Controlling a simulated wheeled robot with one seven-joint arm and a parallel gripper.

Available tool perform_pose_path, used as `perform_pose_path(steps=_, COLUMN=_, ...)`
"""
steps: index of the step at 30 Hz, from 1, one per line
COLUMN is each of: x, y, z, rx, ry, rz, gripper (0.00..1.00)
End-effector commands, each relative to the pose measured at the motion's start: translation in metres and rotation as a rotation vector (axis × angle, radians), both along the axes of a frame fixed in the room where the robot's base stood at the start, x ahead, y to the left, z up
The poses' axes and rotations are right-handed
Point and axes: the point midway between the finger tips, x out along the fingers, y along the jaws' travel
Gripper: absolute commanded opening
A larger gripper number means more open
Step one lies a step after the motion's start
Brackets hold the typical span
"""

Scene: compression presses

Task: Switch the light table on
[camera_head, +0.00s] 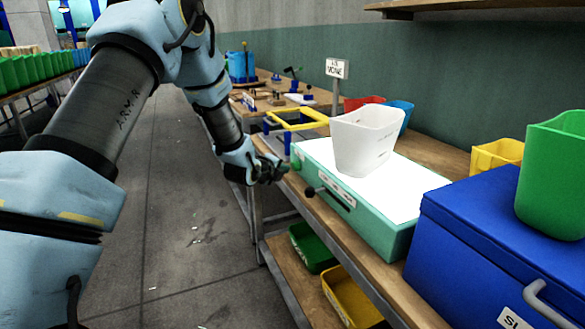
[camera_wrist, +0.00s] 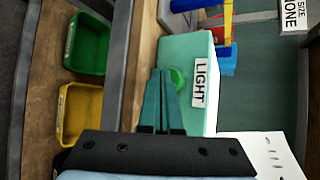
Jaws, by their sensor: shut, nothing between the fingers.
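The light table (camera_head: 378,226) is a teal box with a white top, standing on the wooden bench. Its front has a slot with a dark knob (camera_head: 310,191) and a white label. In the wrist view its teal side (camera_wrist: 205,50) carries a label reading LIGHT (camera_wrist: 199,82) and a round green button (camera_wrist: 178,78). My gripper (camera_head: 284,169) is at the left end of the front face. In the wrist view my gripper (camera_wrist: 162,72) is shut and empty, its fingertips beside the button and partly covering it. I cannot tell whether they touch.
A white bin (camera_head: 362,140) stands on the light table. A blue case (camera_head: 480,250) with a green bin (camera_head: 555,175) is at the right. Yellow frames (camera_head: 297,119) lie beyond the table. Green and yellow bins sit on the lower shelf. The floor aisle at left is clear.

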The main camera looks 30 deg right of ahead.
Motion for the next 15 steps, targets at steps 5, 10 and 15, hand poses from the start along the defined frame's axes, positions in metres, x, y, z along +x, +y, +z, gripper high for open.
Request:
perform_pose_path(steps=5, x=0.002, y=0.015, z=-0.002, rx=0.002, ry=-0.001, rz=0.002, gripper=0.00)
perform_pose_path(steps=10, x=0.004, y=0.031, z=-0.001, rx=0.001, ry=-0.001, rz=0.002, gripper=0.00)
perform_pose_path(steps=15, x=0.006, y=0.047, z=-0.001, rx=0.002, ry=0.000, rz=0.002, gripper=0.00)
